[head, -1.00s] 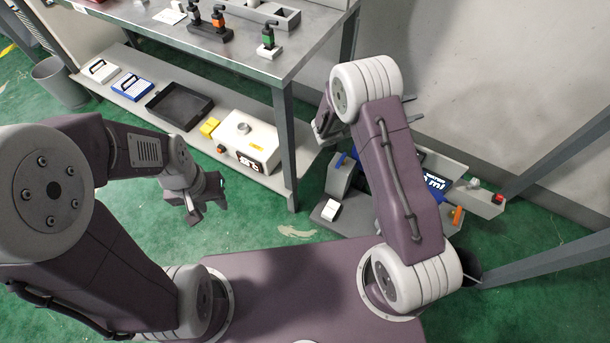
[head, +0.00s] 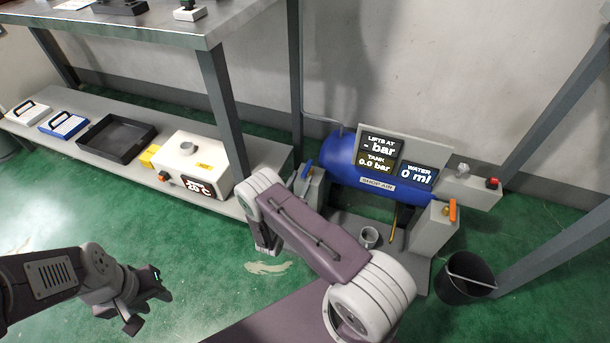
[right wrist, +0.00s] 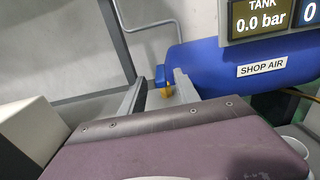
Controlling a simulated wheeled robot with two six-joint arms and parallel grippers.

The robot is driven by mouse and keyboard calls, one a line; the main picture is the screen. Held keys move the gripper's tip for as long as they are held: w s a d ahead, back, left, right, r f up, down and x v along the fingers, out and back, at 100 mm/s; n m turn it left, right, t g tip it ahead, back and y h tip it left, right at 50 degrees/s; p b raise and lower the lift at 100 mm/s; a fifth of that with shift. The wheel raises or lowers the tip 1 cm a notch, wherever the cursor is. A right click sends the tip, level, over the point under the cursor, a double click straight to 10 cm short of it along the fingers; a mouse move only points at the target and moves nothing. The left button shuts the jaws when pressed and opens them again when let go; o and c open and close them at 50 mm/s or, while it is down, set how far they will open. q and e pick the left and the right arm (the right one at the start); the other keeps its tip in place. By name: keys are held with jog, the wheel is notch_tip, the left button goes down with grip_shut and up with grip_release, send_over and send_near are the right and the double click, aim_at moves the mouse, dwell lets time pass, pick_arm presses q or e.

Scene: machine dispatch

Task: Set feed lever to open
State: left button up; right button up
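A blue lever (head: 308,169) stands on a grey post (head: 309,187) at the left end of the blue shop air tank (head: 342,160). An orange lever (head: 452,210) sits on another grey post (head: 432,228) at the right. I see no label telling which is the feed lever. In the right wrist view my right gripper (right wrist: 158,88) is open, and the blue lever (right wrist: 160,75) with a yellow part below it appears between its fingers, beyond them. I cannot tell any contact. My left gripper (head: 146,300) is open and empty over the floor.
Displays above the tank (head: 380,146) read 0.0 bar and 0 ml. A cup (head: 369,237) stands below the tank, and a dark bucket (head: 467,277) stands at right. A bench leg (head: 222,110) and a low shelf (head: 80,143) with a white box (head: 190,158) lie left.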

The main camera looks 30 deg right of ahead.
aim_at(307, 171)
jog(key=b+x, duration=0.1)
jog(key=x, duration=0.3)
jog(key=shift+f+b, duration=0.15)
jog(key=shift+b, duration=0.2)
jog(key=shift+w+d, duration=0.2)
jog(key=shift+d, duration=0.05)
grip_shut()
dwell(0.9)
